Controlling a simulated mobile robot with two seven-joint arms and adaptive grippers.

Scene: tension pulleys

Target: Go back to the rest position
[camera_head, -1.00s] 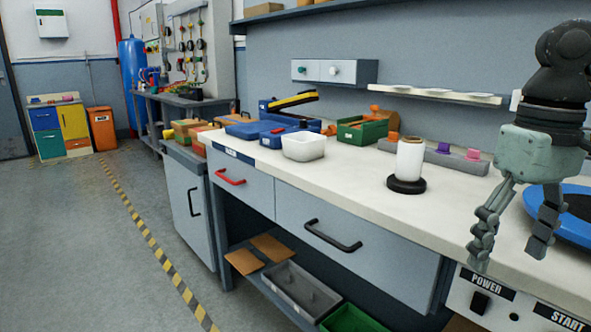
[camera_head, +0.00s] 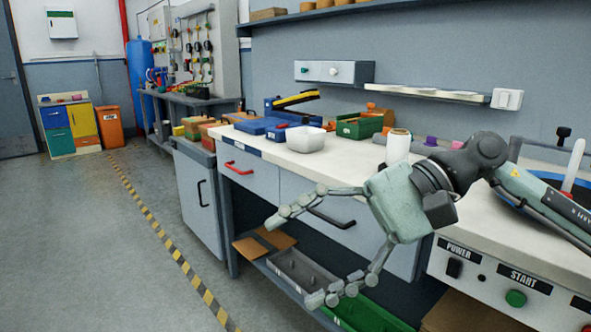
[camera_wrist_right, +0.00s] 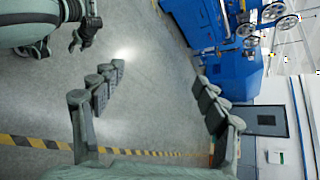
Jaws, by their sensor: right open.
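My right gripper (camera_head: 295,260) is open and empty in the head view. It hangs in front of the workbench drawers, with its fingers spread and pointing left. In the right wrist view its two fingers (camera_wrist_right: 160,75) stand wide apart with only floor between them. My left gripper (camera_wrist_right: 85,32) seems to show at the top left of the right wrist view, too small to tell its state; it is not in the head view.
The workbench top (camera_head: 350,158) bears a white bin (camera_head: 305,139), a green bin (camera_head: 360,127) and a white spool (camera_head: 398,146), partly hidden by my right arm. A control panel (camera_head: 490,275) is at lower right. Open floor (camera_head: 90,230) lies to the left.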

